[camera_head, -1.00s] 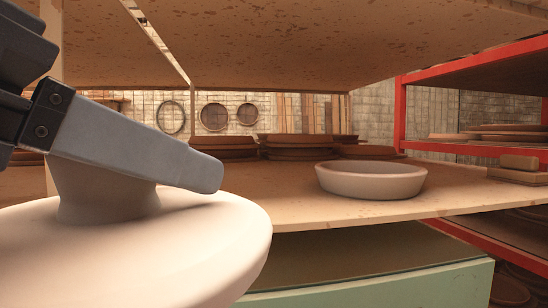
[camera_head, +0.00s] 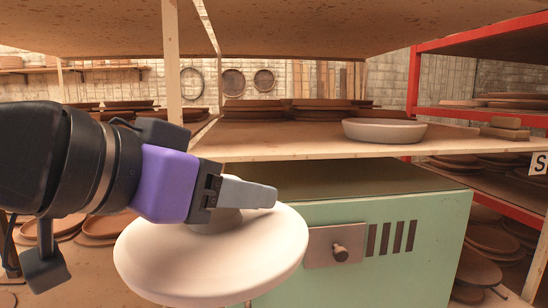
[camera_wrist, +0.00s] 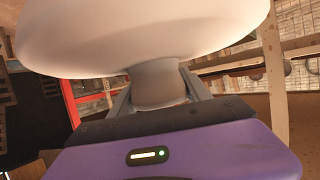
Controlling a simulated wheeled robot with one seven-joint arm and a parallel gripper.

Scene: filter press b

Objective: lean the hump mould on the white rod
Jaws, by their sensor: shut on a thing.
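The hump mould (camera_head: 215,262) is a smooth, pale, wide dome with a short narrow stem. My gripper (camera_head: 246,194) is shut on that stem and holds the mould in the air, dome downward and slightly tilted. In the wrist view the stem (camera_wrist: 158,84) sits between the two fingers, and the pale dome (camera_wrist: 150,35) fills the top of the picture. The far finger is hidden in the head view. I cannot pick out a separate white rod for certain in either view.
A wooden shelf (camera_head: 300,147) carries a pale round dish (camera_head: 384,131) and stacked brown moulds (camera_head: 255,110). A pale upright post (camera_head: 173,65) stands behind my arm. A green cabinet (camera_head: 420,225) with a knob is below the shelf. A red rack (camera_head: 413,85) is at right.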

